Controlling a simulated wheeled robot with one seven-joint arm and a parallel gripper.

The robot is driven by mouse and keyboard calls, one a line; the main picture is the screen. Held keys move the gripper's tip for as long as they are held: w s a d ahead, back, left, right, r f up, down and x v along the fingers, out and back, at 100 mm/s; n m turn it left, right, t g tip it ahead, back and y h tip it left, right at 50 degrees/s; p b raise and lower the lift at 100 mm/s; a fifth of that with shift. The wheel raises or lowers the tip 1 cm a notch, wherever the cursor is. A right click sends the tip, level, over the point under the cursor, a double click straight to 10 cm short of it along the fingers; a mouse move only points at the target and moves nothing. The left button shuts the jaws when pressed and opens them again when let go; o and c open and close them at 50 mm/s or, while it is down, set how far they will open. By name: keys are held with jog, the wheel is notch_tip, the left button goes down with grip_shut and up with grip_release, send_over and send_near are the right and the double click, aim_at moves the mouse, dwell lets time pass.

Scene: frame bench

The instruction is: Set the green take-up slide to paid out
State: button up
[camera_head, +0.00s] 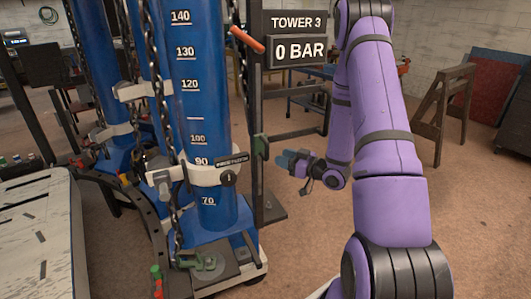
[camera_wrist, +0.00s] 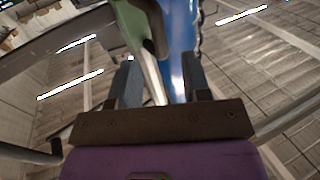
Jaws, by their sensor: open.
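The green take-up slide (camera_head: 260,147) sits partway up a dark upright rail (camera_head: 258,190) to the right of the blue tower. My gripper (camera_head: 287,160) is just right of it in the head view, its fingers pointing left toward it. In the wrist view the two dark fingers (camera_wrist: 161,78) stand apart. A green part (camera_wrist: 136,25), which looks like the slide, is ahead of them, and a paler strip reaches down between them. I cannot tell whether anything touches. No marking for paid out is readable.
The blue tower (camera_head: 198,110) carries a scale, a white clamp collar (camera_head: 195,175) and hanging chains. A red lever (camera_head: 247,40) and a sign (camera_head: 297,37) reading "TOWER 3, 0 BAR" are above. A wooden sawhorse (camera_head: 440,110) stands at right, with open floor before it.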

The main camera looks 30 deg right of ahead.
aim_at(267, 158)
jog(key=x, duration=0.7)
jog(key=shift+w, duration=0.15)
grip_shut()
